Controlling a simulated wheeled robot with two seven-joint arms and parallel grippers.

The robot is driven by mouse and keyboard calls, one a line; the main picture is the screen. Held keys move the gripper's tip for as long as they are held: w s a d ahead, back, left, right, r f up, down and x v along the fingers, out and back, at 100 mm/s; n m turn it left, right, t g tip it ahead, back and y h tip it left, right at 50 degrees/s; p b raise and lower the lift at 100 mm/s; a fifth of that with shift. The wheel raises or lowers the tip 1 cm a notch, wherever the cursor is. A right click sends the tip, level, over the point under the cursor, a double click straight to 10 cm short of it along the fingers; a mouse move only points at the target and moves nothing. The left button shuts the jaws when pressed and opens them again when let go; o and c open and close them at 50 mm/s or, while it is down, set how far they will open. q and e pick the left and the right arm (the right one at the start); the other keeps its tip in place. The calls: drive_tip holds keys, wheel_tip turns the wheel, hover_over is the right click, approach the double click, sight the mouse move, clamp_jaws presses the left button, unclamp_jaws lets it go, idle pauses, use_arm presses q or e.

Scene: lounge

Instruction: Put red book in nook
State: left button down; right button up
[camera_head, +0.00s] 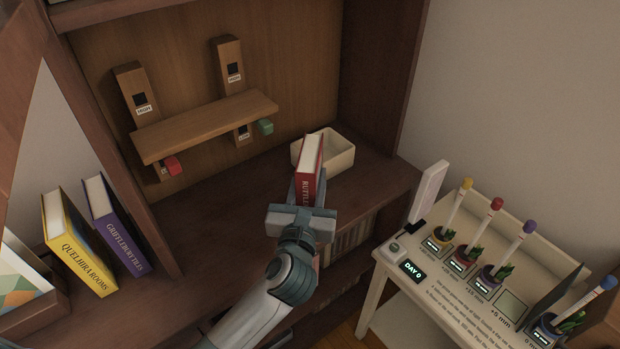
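The red book (311,165) shows its white page edge and part of its spine lettering. It stands roughly upright in my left gripper (307,197), whose fingers are shut on its lower part. The gripper's arm covers what lies below. The book overlaps a cream open box (339,154) in the picture; I cannot tell whether they touch. Behind is a wood-backed recess (290,60), which may be the nook. In it a small wooden shelf (205,127) sits on two slotted uprights, with a red peg (172,166) and a green peg (265,127). My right gripper is not in view.
A yellow book (78,250) and a purple book (117,234) stand at left, beyond the recess's side panel. A white stand (385,270) at right holds several potted plants with coloured-topped sticks. The recess floor (215,200) is bare left of the box.

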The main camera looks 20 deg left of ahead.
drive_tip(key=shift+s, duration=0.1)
use_arm(q)
drive_tip(key=c, duration=1.3)
unclamp_jaws()
drive_tip(key=shift+f, duration=0.1)
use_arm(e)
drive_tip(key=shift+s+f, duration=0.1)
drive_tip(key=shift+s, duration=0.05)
use_arm(q)
drive_tip(key=b, duration=0.2)
approach(306, 202)
drive_tip(key=w, duration=0.5)
drive_tip(key=shift+w+a, duration=0.15)
drive_tip(key=shift+a, duration=0.2)
drive_tip(key=shift+s, duration=0.45)
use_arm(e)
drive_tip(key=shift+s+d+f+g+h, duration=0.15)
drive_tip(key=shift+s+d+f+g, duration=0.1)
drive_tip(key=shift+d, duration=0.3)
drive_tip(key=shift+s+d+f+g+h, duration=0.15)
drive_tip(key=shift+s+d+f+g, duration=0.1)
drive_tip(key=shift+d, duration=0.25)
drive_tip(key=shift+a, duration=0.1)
